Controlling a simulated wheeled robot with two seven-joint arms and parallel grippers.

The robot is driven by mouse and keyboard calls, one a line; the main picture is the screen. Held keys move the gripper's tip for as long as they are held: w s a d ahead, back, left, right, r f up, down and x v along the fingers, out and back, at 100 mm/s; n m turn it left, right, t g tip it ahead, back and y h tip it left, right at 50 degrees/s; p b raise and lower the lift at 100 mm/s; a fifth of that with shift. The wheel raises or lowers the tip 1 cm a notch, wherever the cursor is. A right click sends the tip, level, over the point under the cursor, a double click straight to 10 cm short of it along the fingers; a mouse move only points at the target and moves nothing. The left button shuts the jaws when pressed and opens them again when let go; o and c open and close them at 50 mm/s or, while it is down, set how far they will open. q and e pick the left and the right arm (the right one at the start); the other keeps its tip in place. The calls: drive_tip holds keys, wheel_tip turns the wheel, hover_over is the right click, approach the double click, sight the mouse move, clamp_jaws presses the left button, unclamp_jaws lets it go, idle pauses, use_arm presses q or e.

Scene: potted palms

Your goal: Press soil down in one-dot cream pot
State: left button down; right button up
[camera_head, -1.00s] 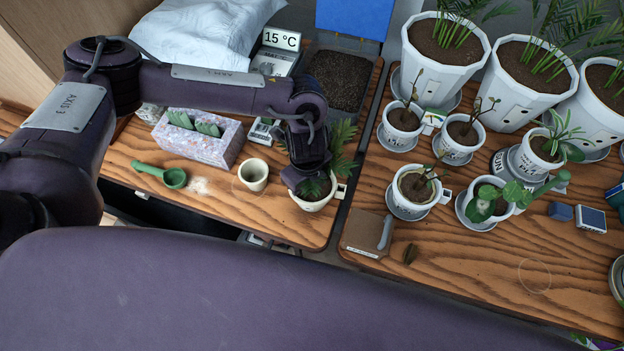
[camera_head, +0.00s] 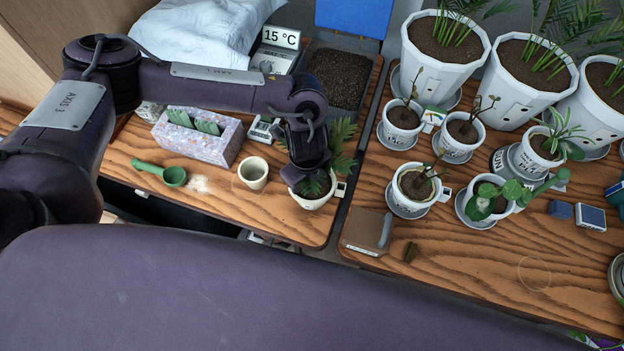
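A cream pot (camera_head: 316,204) with a green fern (camera_head: 341,140) stands near the front right edge of the left table, with a small white tag at its side. I cannot make out a dot on it. My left gripper (camera_head: 306,182) points down over the pot's left part, among the fronds. Its fingertips are hidden by the wrist and leaves, so I cannot tell its opening or whether it touches the soil. Most of the soil is hidden too. My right gripper is not in view.
An empty-looking cream cup (camera_head: 253,173) stands left of the pot, with a green scoop (camera_head: 170,175) beyond it. A patterned box (camera_head: 197,139) and a soil bin (camera_head: 340,78) lie behind. Several potted plants on saucers fill the right table, past a gap.

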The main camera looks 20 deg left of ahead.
use_arm(q)
drive_tip(key=shift+s+a+f, duration=0.1)
drive_tip(key=shift+s+f, duration=0.1)
drive_tip(key=shift+f, duration=0.1)
idle(0.8)
drive_tip(key=shift+w+r+p, duration=0.2)
drive_tip(key=shift+r+p, duration=1)
drive_tip(key=shift+r, duration=0.05)
wheel_tip(320, 180, up, 7)
drive_tip(key=p, duration=0.6)
drive_tip(key=shift+f, duration=0.15)
